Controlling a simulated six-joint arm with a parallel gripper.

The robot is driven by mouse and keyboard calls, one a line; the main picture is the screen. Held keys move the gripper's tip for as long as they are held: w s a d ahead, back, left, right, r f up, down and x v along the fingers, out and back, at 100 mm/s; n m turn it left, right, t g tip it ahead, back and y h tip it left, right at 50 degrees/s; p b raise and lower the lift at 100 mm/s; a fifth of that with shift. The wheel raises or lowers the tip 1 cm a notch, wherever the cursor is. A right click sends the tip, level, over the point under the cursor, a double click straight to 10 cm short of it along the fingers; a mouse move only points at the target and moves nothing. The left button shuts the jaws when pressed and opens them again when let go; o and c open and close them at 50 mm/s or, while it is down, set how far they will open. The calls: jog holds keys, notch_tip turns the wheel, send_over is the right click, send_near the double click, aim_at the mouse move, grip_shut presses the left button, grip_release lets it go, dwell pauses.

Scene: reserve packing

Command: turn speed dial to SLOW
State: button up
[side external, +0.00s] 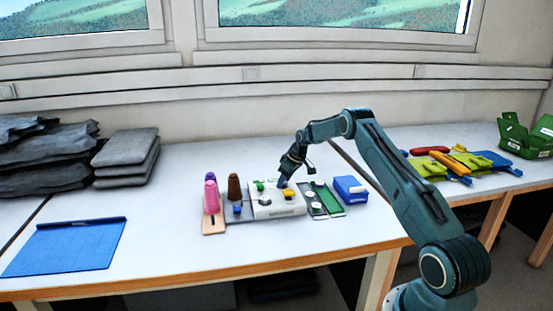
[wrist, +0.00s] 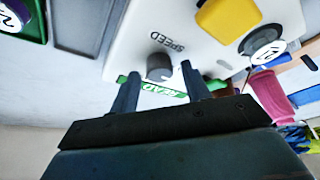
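The speed dial (wrist: 160,67) is a small grey round knob on a white control box (wrist: 205,62), beside the printed word SPEED. In the wrist view my gripper (wrist: 158,76) is open, with one dark finger on each side of the dial. Whether the fingers touch it, I cannot tell. No SLOW mark is readable, and the dial's setting cannot be made out. In the side external view the white box (side external: 277,209) sits on the table, and my gripper (side external: 286,178) points down at its back edge. The dial is too small to make out there.
A yellow button (wrist: 228,18) and a green label (wrist: 165,88) are on the box near the dial. A blue box (side external: 351,189) is at right. A blue mat (side external: 65,248) lies on the table's left.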

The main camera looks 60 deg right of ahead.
jog(key=shift+r, duration=0.1)
dwell(0.3)
jog(key=v, duration=1.3)
jog(key=shift+r, duration=0.3)
jog(key=shift+s, duration=0.1)
jog(key=s+a+r, duration=0.4)
jog(key=a+r, duration=0.5)
jog(key=a, duration=0.4)
jog(key=s+a+r, duration=0.5)
jog(key=a+r, duration=0.4)
jog(key=a, duration=0.4)
jog(key=s+a+r, duration=0.2)
jog(key=s+a, duration=0.7)
jog(key=s, duration=0.3)
jog(key=s+a+f, duration=0.2)
jog(key=s, duration=0.4)
jog(key=s+a+f+t, duration=0.1)
jog(key=s+a+f, duration=0.1)
jog(key=s, duration=0.4)
jog(key=shift+a+f, duration=0.25)
jog(key=shift+f, duration=0.15)
